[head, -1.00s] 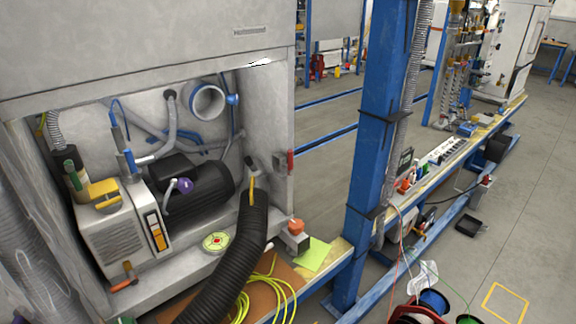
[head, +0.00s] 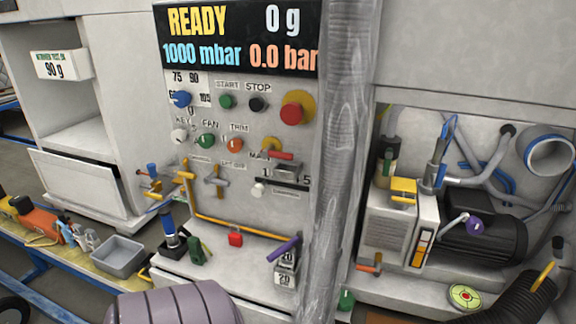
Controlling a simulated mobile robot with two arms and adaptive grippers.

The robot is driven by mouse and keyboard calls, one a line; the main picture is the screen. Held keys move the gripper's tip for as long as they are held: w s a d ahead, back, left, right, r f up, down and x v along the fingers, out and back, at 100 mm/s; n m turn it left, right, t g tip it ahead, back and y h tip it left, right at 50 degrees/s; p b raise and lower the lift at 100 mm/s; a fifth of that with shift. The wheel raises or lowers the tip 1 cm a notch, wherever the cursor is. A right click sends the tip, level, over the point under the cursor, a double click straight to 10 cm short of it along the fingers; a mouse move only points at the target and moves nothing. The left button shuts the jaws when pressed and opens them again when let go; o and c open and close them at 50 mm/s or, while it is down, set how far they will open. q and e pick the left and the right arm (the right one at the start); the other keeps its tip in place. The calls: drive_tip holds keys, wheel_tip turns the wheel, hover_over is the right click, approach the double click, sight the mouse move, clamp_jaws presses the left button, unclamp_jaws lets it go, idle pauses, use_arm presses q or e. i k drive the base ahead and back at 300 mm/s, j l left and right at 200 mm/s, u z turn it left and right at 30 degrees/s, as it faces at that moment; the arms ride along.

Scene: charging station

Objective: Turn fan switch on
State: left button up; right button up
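The fan switch (head: 206,141) is a green knob under the label FAN on the grey control panel in the head view. A white key knob (head: 180,136) is to its left and an orange trim knob (head: 235,145) to its right. Above are a blue dial knob (head: 181,98), a green start button (head: 227,102), a dark stop button (head: 257,104) and a red emergency button (head: 293,109). The display (head: 238,38) reads READY, 0 g, 1000 mbar and 0.0 bar. Neither gripper shows in the view.
A thick grey vertical duct (head: 345,130) stands right of the panel. A recess with a pump (head: 490,230) and a black hose (head: 510,300) lies further right. A lever with a purple handle (head: 284,249), a grey bin (head: 119,256) and a rounded grey-purple object (head: 172,304) are low in front.

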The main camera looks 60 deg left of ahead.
sight(206, 140)
drive_tip(key=u, duration=0.45)
drive_tip(key=i+u, duration=0.1)
drive_tip(key=u, duration=0.4)
drive_tip(key=i+u, duration=0.1)
drive_tip(key=u, duration=0.85)
drive_tip(key=i+l+u, duration=0.1)
drive_tip(key=u, duration=0.35)
